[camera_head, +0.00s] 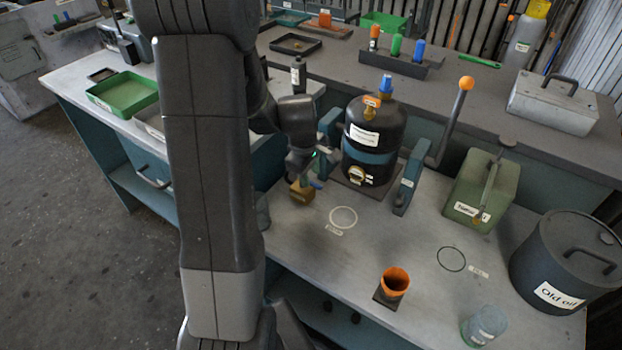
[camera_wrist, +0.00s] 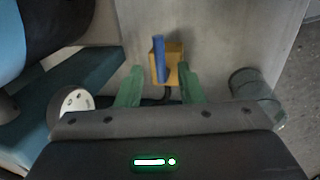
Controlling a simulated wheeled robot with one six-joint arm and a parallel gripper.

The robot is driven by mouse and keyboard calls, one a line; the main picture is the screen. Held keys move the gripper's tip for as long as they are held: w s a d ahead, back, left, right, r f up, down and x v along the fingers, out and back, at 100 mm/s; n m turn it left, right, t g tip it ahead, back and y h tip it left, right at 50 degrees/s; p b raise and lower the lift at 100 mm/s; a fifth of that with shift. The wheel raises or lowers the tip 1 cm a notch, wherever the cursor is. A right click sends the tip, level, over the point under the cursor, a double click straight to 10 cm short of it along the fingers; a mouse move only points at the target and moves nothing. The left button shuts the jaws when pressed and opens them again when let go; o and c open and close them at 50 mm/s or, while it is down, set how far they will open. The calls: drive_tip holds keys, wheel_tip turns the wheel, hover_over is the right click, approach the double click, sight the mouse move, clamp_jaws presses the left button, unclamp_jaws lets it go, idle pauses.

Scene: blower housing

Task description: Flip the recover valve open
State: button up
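A brass-coloured valve block (camera_head: 301,192) with a blue lever sits low beside the black tank, at the left of the bench. In the wrist view the block (camera_wrist: 176,63) and its upright blue lever (camera_wrist: 159,58) lie ahead of and between my fingertips. No readable label marks it as the recover valve. My gripper (camera_wrist: 160,78) is open, with green fingers apart on either side and nothing held. In the head view my gripper (camera_head: 312,168) is just above the block, partly hidden by my arm. Whether a finger touches the lever cannot be told.
The black tank (camera_head: 388,137), with blue and orange fittings on top, stands right of my gripper between teal supports (camera_head: 408,184). A lever with an orange knob (camera_head: 466,83), a green can (camera_head: 484,187) and an old oil drum (camera_head: 565,255) stand farther right.

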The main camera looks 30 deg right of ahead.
drive_tip(key=shift+w+d+f, duration=0.1)
drive_tip(key=shift+d+f, duration=0.05)
drive_tip(key=shift+f, duration=0.55)
drive_tip(key=shift+w+d+f, duration=0.1)
drive_tip(key=shift+f, duration=0.55)
clamp_jaws()
